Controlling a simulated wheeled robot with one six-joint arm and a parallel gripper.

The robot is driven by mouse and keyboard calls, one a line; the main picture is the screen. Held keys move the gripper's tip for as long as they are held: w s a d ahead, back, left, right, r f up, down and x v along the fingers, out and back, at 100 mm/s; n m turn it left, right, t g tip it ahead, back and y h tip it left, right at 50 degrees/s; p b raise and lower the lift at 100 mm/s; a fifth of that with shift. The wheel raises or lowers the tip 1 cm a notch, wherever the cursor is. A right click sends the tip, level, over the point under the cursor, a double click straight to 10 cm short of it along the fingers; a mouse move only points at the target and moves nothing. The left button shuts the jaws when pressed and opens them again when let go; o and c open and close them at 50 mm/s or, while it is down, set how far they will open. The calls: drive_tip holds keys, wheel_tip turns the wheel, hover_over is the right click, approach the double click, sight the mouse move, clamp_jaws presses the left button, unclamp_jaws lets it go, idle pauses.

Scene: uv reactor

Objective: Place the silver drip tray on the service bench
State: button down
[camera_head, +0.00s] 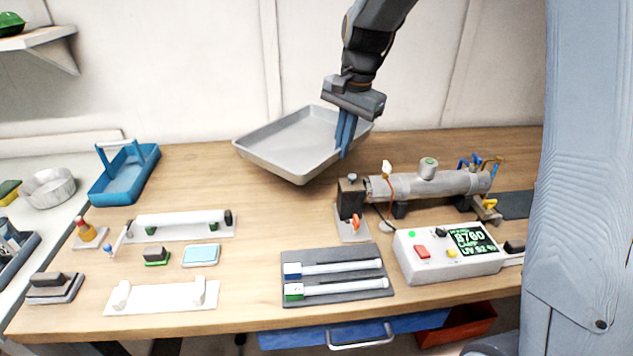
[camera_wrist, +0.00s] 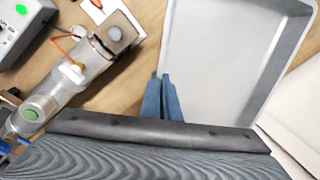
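The silver drip tray (camera_head: 290,142) is a shallow grey rectangular pan at the back middle of the wooden service bench (camera_head: 200,262), near the wall. It looks roughly level; I cannot tell whether its underside touches the bench. My gripper (camera_head: 344,150) comes down from above at the tray's right side. Its blue fingers are close together with the tray's rim between them. In the wrist view the fingers (camera_wrist: 162,98) meet the rim of the tray (camera_wrist: 225,70), whose inside is empty. The exact contact is partly hidden by the fingers.
A metal reactor cylinder (camera_head: 435,186) stands close to the tray's right front, with a white controller box (camera_head: 448,254) before it. A blue caddy (camera_head: 128,176) is at the left. A dark lamp holder (camera_head: 335,268) lies in front. Bare wood lies between caddy and tray.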

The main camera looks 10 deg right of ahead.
wheel_tip(320, 180, down, 9)
drive_tip(key=shift+f+p, duration=0.15)
drive_tip(key=shift+p, duration=0.8)
drive_tip(key=shift+f, duration=0.1)
drive_tip(key=c, duration=2)
unclamp_jaws()
drive_tip(key=r+b, duration=0.1)
drive_tip(key=r, duration=0.3)
drive_tip(key=s+d+r, duration=0.1)
drive_tip(key=r, duration=0.3)
drive_tip(key=r+b, duration=0.1)
drive_tip(key=r, duration=0.3)
drive_tip(key=shift+s+d+b, duration=0.15)
drive_tip(key=shift+s+b, duration=0.05)
drive_tip(key=shift+b, duration=0.1)
